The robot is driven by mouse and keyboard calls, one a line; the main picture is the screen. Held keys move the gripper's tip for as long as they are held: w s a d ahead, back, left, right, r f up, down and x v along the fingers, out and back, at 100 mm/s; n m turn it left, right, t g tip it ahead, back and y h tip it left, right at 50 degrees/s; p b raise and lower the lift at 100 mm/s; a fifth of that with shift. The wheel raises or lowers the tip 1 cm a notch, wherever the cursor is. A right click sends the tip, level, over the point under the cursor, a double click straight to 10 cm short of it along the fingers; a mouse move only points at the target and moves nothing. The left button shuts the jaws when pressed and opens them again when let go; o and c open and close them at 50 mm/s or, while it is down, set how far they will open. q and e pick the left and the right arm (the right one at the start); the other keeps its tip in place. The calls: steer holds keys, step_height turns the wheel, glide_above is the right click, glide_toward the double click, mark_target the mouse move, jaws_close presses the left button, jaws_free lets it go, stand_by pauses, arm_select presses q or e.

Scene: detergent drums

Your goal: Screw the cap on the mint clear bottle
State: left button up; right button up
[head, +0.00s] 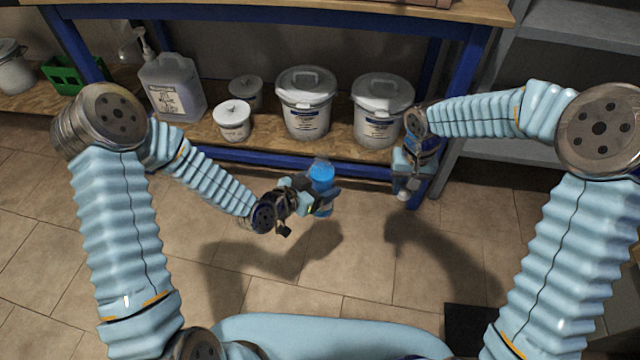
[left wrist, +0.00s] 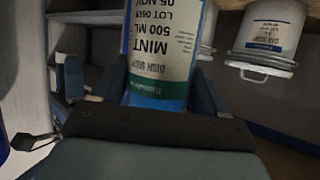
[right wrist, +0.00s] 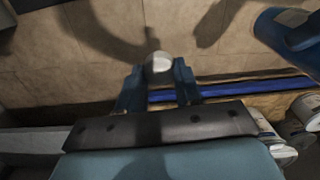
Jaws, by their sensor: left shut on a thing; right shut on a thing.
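The mint bottle (head: 322,176), clear with bright blue contents, is held off the floor by my left gripper (head: 320,198), in front of the low shelf. In the left wrist view its white label reading MINT, 500 ML (left wrist: 160,42) shows upside down between the fingers. My right gripper (head: 404,187) points down, to the right of the bottle and apart from it. It is shut on a small white cap (head: 403,196), which also shows between its fingertips in the right wrist view (right wrist: 159,64). The bottle's mouth is too small to make out.
The wooden low shelf (head: 270,148) with a blue frame stands behind the grippers. It bears white lidded drums (head: 305,105), smaller white tubs (head: 233,122), a pump jug (head: 172,88) and a green crate (head: 72,75). Grey shelving (head: 560,45) stands at the right.

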steer(key=w+a+r, duration=0.2)
steer(key=a+r, duration=1.4)
steer(key=a, duration=0.4)
steer(key=shift+w+a+r, duration=0.15)
steer(key=shift+w+r, duration=0.05)
steer(key=shift+w, duration=0.2)
steer(key=shift+s+f, duration=0.1)
steer(key=shift+f, duration=1.9)
steer(key=shift+s+f, duration=0.1)
steer(key=shift+f, duration=0.75)
steer(key=shift+f, duration=0.6)
